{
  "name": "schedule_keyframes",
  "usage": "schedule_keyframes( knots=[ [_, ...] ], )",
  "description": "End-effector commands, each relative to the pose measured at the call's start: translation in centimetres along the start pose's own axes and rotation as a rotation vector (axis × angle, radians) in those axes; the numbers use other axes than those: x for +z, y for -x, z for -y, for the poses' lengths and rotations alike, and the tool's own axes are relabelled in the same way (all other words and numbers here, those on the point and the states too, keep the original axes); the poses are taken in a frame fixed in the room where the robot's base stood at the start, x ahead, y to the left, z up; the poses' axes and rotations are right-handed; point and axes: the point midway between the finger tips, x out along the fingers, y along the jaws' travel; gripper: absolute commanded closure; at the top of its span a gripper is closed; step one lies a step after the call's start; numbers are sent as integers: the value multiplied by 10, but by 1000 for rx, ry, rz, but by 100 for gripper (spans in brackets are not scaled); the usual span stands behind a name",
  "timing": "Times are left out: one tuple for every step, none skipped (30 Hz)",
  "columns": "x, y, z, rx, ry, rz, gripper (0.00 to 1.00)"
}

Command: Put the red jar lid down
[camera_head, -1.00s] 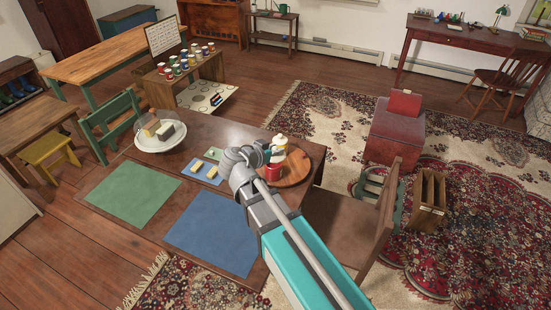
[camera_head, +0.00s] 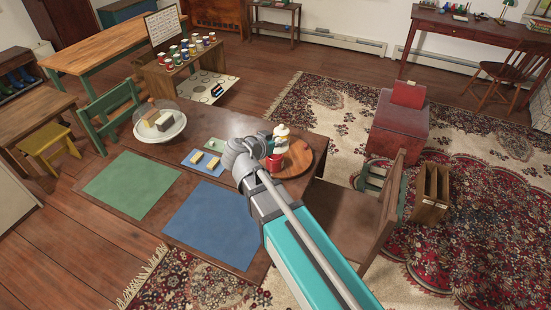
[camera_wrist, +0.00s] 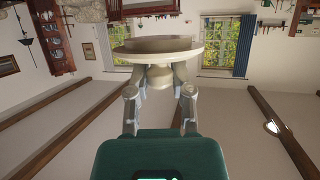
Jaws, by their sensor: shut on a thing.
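My gripper (camera_wrist: 160,82) is shut on the knob of a round, cream-coloured lid (camera_wrist: 158,48), seen in the wrist view. The lid looks cream there, not red. In the head view a pale, cream-topped thing (camera_head: 282,131) shows at my wrist, above the round wooden tray; the fingers are mostly hidden by my arm. A red jar (camera_head: 274,162) stands at the tray's left part, partly behind my arm. I cannot tell whether the held lid touches anything below it.
The round wooden tray (camera_head: 303,160) sits at the dark table's (camera_head: 225,123) right end. A small blue board (camera_head: 197,165) with pale blocks, a glass-domed white dish (camera_head: 172,134), a green mat (camera_head: 132,183) and a blue mat (camera_head: 212,224) lie left. A chair (camera_head: 345,222) stands at right.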

Motion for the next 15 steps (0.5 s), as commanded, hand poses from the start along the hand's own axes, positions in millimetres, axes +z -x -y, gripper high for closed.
schedule_keyframes(
  knots=[
    [11, -5, -2, 0, 0, 0, 100],
    [14, -7, -2, 0, 0, 0, 100],
    [18, -9, -3, 1, 0, 0, 100],
    [20, -11, -4, 1, 0, 0, 100],
    [22, -12, -4, 1, 0, 0, 100],
    [25, -14, -5, 1, 0, 0, 100],
    [27, -15, -6, 1, 0, 0, 100],
    [28, -16, -6, 1, 0, 0, 100],
    [30, -17, -7, 1, 0, 0, 100],
    [30, -18, -7, 1, 0, 0, 100],
    [31, -18, -7, 1, 0, 0, 100],
    [31, -18, -7, 1, 0, 0, 100],
    [31, -18, -7, 1, 0, 0, 100],
    [30, -18, -7, 1, 0, 0, 100],
    [30, -18, -7, 1, 0, 0, 100]
  ],
)
